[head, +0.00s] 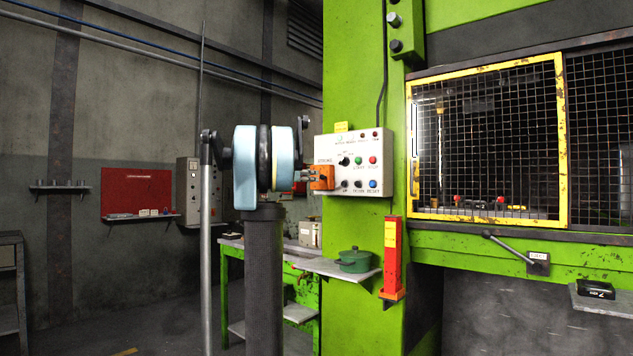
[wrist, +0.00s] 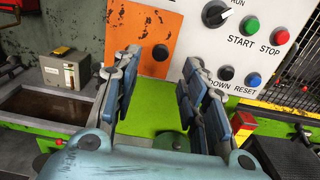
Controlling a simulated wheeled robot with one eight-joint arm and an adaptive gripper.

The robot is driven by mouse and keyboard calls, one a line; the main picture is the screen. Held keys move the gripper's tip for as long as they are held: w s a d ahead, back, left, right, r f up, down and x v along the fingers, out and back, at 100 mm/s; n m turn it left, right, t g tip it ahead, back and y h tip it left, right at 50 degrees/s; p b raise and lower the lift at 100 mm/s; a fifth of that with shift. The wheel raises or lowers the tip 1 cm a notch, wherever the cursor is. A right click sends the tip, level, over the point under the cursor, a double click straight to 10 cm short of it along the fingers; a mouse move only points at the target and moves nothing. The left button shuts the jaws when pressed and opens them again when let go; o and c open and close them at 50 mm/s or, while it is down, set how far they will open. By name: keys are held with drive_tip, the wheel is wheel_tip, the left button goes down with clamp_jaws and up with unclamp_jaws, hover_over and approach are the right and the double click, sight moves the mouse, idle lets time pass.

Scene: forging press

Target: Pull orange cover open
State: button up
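The orange cover (head: 322,178) is a scuffed box on the lower left of the pale control panel (head: 352,151). In the head view my gripper (head: 303,176) is just left of the cover, mostly hidden by my wrist. I cannot tell whether a finger touches the cover.
The panel has a black knob (wrist: 215,13), a green button (wrist: 249,25) and a red button (wrist: 281,37) right of the cover. A yellow-framed mesh guard (head: 562,140) stands to the right.

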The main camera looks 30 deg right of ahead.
sight(321, 177)
drive_tip(key=x, duration=0.7)
clamp_jaws()
